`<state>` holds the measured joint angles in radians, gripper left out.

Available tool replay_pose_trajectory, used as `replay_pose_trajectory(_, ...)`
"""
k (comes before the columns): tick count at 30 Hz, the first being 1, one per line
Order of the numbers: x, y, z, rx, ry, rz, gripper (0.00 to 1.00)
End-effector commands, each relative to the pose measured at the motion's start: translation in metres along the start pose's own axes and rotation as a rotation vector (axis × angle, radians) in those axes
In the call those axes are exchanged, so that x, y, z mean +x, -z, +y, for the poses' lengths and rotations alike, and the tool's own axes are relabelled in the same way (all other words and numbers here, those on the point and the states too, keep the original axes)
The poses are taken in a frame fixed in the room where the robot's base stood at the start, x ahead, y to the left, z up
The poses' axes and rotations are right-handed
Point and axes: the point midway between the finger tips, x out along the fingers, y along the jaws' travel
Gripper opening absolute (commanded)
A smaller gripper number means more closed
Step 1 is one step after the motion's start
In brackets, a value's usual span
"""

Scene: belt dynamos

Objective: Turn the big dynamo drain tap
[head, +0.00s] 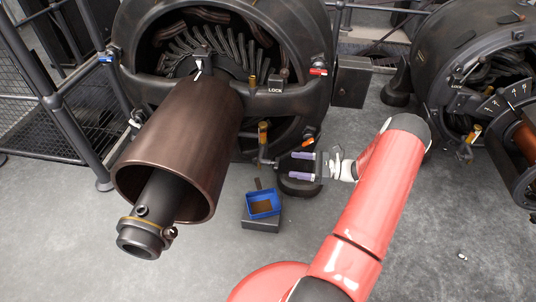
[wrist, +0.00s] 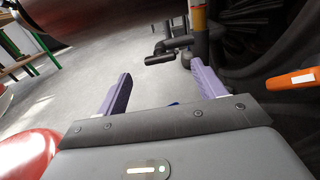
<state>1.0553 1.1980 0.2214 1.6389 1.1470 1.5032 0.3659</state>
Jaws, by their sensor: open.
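The big dynamo (head: 290,103) stands at the upper left of the head view. Low on its front is a dark pipe fitting (head: 267,161) below a brass-coloured upright tube; it looks like the drain tap. The wrist view shows this fitting (wrist: 176,43) with a short dark bar, beyond my fingertips and slightly right of the middle between them. My gripper (head: 291,165) is open and empty, its purple fingers pointing left toward the fitting, apart from it. In the wrist view, my gripper (wrist: 161,70) has clear floor between its fingers.
A blue tray (head: 277,212) with brown contents sits on a dark block below the fitting. An orange-handled lever (head: 308,143) is close above my gripper; it also shows in the wrist view (wrist: 295,79). A large copper-brown cylinder (head: 185,130) juts out at left. A second dynamo (head: 440,50) stands right.

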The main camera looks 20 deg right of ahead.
Motion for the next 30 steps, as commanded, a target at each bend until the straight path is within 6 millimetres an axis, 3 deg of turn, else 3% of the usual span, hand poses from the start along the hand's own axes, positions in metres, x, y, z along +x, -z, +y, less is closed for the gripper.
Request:
replay_pose_trajectory(15, 0.069, 0.000, 0.000, 0.002, -0.001, -0.002, 0.69)
replay_pose_trajectory(26, 0.077, 0.000, 0.000, 0.001, 0.000, -0.001, 0.69)
replay_pose_trajectory(30, 0.077, 0.000, 0.000, 0.001, -0.001, -0.001, 0.53)
